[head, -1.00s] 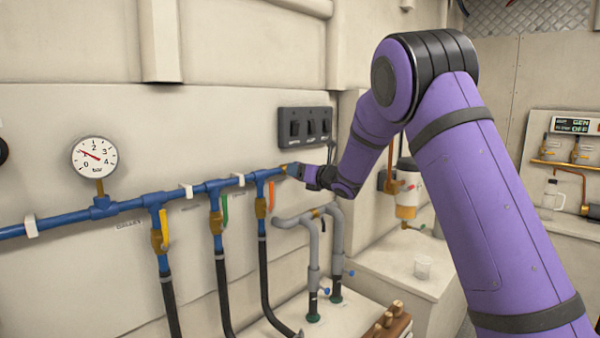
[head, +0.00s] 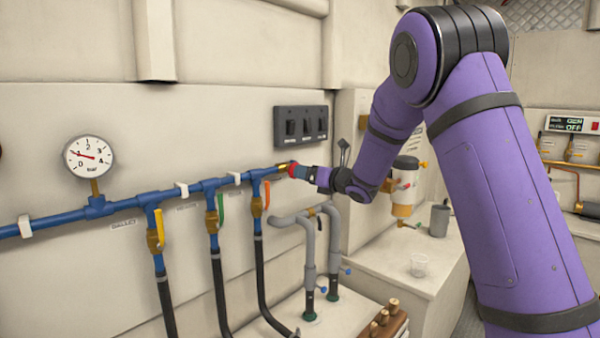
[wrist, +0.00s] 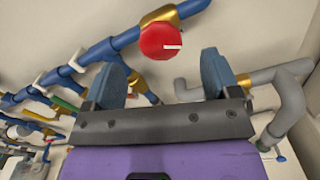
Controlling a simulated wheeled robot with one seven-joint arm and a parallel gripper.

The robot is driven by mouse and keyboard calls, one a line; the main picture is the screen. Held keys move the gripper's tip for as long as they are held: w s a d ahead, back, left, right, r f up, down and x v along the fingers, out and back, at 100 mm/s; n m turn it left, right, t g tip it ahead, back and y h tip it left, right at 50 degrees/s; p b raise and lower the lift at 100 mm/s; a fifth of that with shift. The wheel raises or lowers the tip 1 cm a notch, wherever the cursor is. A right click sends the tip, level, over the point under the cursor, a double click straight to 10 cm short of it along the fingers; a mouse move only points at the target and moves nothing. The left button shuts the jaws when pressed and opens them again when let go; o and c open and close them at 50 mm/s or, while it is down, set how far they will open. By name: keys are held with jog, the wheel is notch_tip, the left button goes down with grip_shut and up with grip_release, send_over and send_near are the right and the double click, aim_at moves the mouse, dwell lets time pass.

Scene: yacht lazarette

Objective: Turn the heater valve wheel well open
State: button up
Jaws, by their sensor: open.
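The red heater valve wheel (head: 293,169), with a white mark on its face, sits at the right end of the blue pipe (head: 140,201). In the wrist view the wheel (wrist: 163,41) shows just ahead of and between my two blue-grey fingers. The white mark lies nearly level, to the right of centre. My gripper (head: 303,172) is open and empty at the wheel. In the wrist view the gripper (wrist: 163,66) has its fingers spread to either side, apart from the wheel. A brass fitting (wrist: 160,14) shows behind the wheel.
Orange (head: 257,207), green (head: 221,210) and yellow (head: 159,226) lever handles hang along the pipe. Grey bent pipes (head: 308,235) stand just below my gripper. A switch panel (head: 301,125) is on the wall above.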

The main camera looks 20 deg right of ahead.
jog(key=shift+v, duration=2.45)
jog(key=s+d+r+m+g+h, duration=0.1)
jog(key=s+d+r+m+h, duration=0.15)
jog(key=s+m, duration=0.4)
jog(key=s+d+r+m+g+h, duration=0.1)
jog(key=s+r+m+h, duration=0.1)
jog(key=s+m+h, duration=0.45)
jog(key=s+d+r+m+h, duration=0.1)
jog(key=s+d+r+m, duration=0.2)
jog(key=m, duration=0.6)
jog(key=s+a+f+m+g, duration=0.2)
jog(key=s+m, duration=0.3)
jog(key=s, duration=0.4)
jog(key=s+a+f+m+g, duration=0.2)
jog(key=s+m, duration=0.4)
jog(key=s, duration=0.4)
jog(key=s+a+f+m+g+y, duration=0.1)
jog(key=s+m+g, duration=0.3)
jog(key=s, duration=0.6)
jog(key=shift+s+a+f+m, duration=0.25)
jog(key=shift+a+f+m, duration=0.45)
jog(key=shift+m, duration=0.3)
